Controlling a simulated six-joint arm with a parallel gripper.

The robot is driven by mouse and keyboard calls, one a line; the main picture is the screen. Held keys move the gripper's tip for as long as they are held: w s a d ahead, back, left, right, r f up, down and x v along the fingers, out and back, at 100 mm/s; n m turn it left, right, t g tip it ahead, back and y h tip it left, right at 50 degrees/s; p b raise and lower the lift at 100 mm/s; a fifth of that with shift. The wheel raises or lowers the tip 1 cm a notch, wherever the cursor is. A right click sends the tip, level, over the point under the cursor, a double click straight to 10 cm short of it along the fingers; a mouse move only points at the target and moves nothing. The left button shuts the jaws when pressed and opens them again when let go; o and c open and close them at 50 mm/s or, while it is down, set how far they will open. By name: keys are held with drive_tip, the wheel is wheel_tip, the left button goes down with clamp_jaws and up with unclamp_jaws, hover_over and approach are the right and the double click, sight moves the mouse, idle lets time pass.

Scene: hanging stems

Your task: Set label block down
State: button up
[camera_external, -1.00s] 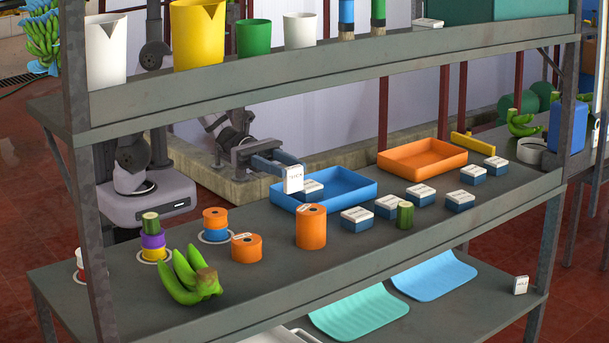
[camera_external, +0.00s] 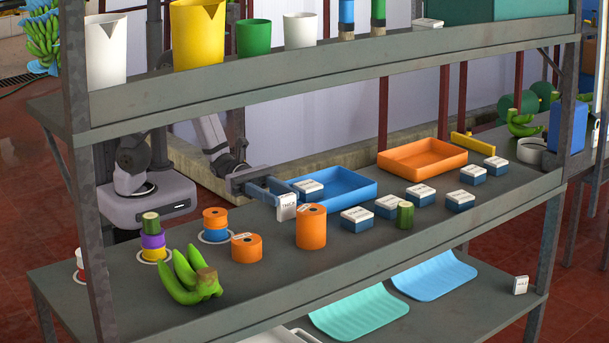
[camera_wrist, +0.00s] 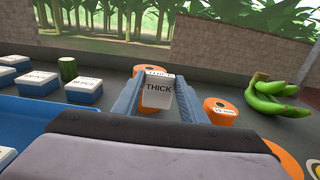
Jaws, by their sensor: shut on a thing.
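The label block is a small white block (camera_external: 286,207) with dark lettering. In the wrist view its face reads "THICK" (camera_wrist: 158,95). My gripper (camera_external: 276,190) is shut on it, with a blue-grey finger on each side in the wrist view (camera_wrist: 160,98). The block is upright, between the blue tray and the tall orange cylinder (camera_external: 311,228). It is low over the grey shelf (camera_external: 270,220); I cannot tell whether its base touches the shelf.
The blue tray (camera_external: 350,193) is just behind the block, with a white-topped blue block (camera_external: 308,189) at its left. A short orange roll (camera_external: 247,248) and green bananas (camera_external: 191,277) lie to the front left. Several white-topped blue blocks (camera_external: 357,219) stand to the right.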

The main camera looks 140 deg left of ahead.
drive_tip(key=shift+f, duration=2.1)
drive_tip(key=shift+f, duration=0.1)
drive_tip(key=shift+f+b, duration=0.15)
drive_tip(key=shift+b, duration=0.2)
drive_tip(key=o, duration=1)
drive_tip(key=shift+r, duration=0.2)
